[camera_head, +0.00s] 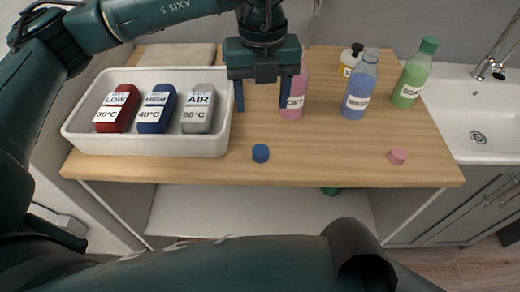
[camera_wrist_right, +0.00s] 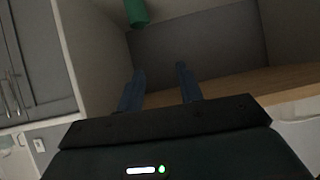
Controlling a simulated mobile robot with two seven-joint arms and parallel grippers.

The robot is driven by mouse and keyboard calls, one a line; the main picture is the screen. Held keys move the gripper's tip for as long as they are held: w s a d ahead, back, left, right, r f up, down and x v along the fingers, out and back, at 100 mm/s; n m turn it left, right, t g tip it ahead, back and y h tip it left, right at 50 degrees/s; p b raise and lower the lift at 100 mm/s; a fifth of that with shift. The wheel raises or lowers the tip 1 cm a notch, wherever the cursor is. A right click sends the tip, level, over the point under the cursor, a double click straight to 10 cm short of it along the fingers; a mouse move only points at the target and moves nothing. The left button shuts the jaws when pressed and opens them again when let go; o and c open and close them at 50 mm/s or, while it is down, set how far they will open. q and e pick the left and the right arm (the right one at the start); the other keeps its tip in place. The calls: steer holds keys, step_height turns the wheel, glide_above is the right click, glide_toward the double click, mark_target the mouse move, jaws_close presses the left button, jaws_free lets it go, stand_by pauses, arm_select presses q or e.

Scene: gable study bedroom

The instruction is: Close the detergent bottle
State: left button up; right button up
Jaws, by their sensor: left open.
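A pink bottle (camera_head: 293,100) with a partly hidden label stands on the wooden counter. A blue bottle (camera_head: 359,88) with a white label stands to its right. I cannot tell which of them is the detergent bottle. A blue cap (camera_head: 260,153) and a pink cap (camera_head: 397,157) lie loose near the counter's front edge. My left gripper (camera_head: 262,102) is open and points down behind the blue cap. Its right finger overlaps the pink bottle in the picture; contact is unclear. My right gripper (camera_wrist_right: 160,70) has its fingers apart and nothing between them.
A white tray (camera_head: 150,145) with red, blue and grey packs stands at the left. A green-capped soap bottle (camera_head: 413,75) and a small black-topped bottle (camera_head: 350,62) stand behind. A sink (camera_head: 455,105) is right. A green object (camera_wrist_right: 137,12) shows in the right wrist view.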

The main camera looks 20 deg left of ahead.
arm_select(q)
steer(key=p, duration=0.1)
glide_above(261, 150)
step_height(261, 150, down, 8)
steer(key=shift+w, duration=0.1)
steer(key=shift+f+p, duration=0.75)
steer(key=shift+f, duration=1.85)
steer(key=shift+c, duration=0.5)
steer(key=c, duration=0.9)
steer(key=shift+r, duration=0.1)
steer(key=shift+c, duration=0.2)
step_height(261, 150, up, 10)
steer(key=b, duration=0.1)
steer(key=shift+b, duration=0.3)
